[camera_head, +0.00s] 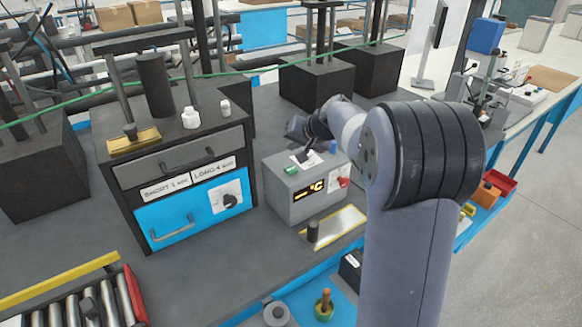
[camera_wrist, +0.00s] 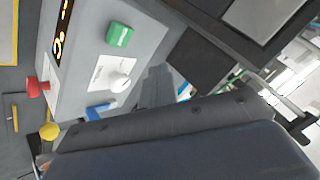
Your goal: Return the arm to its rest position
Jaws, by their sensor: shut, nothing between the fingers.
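My arm reaches from the right foreground over the bench in the head view, its large grey joint hiding part of the scene. My gripper (camera_wrist: 157,72) shows in the wrist view as a dark narrow shape, shut and empty, beside the grey control box (camera_wrist: 75,20). In the head view the dark wrist end is above the back of the control box (camera_head: 290,205), and the fingertips are hard to make out. The box has an orange display (camera_head: 310,189), a green button (camera_wrist: 119,34), a white knob (camera_wrist: 120,83), a blue switch (camera_wrist: 99,110) and a red knob (camera_wrist: 38,87).
A black cabinet with a blue drawer (camera_head: 180,232) stands left of the box, with white bottles (camera_head: 191,118) on top. Black blocks (camera_head: 316,82) with posts stand behind.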

